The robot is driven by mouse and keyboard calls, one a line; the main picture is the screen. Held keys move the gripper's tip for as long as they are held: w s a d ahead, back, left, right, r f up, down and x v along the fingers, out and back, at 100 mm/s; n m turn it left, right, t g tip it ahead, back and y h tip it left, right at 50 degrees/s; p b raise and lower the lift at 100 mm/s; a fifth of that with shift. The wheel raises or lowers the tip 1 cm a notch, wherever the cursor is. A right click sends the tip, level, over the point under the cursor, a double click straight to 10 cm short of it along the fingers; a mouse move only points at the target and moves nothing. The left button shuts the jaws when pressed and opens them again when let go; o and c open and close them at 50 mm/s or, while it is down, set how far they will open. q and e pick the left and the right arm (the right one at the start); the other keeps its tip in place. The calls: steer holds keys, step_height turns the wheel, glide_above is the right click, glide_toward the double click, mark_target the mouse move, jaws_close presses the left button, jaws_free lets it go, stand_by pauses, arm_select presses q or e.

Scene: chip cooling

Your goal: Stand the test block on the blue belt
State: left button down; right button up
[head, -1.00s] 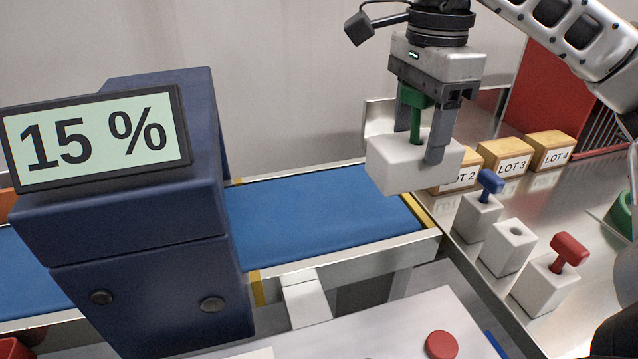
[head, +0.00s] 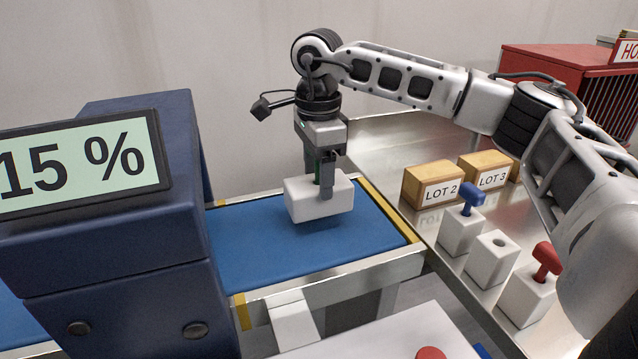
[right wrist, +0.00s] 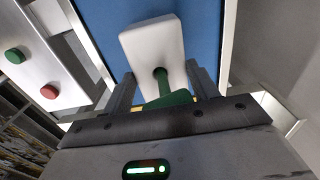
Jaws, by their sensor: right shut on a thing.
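The test block (head: 322,199) is a white block with a green handle on top. My right gripper (head: 322,172) is shut on the green handle and holds the block upright, over the blue belt (head: 270,243). A shadow lies on the belt below the block, so it seems slightly above the surface; contact cannot be told for sure. In the right wrist view the white block (right wrist: 150,42) and its green handle (right wrist: 162,85) show between the fingers, with the blue belt (right wrist: 203,30) behind. My left gripper is not in view.
A dark blue machine (head: 115,270) with a "15 %" display (head: 80,167) stands over the belt at left. On the steel table at right are LOT boxes (head: 432,185), a blue-handled block (head: 461,232), a holed block (head: 492,259) and a red-handled block (head: 527,295). The belt's front part is clear.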

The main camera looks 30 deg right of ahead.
steer(key=shift+f, duration=1.35)
steer(key=shift+f, duration=0.1)
steer(key=shift+s+f, duration=0.1)
steer(key=shift+f, duration=0.05)
steer(key=o, duration=1.1)
steer(key=shift+o, duration=0.2)
step_height(320, 180, up, 12)
steer(key=shift+r, duration=0.25)
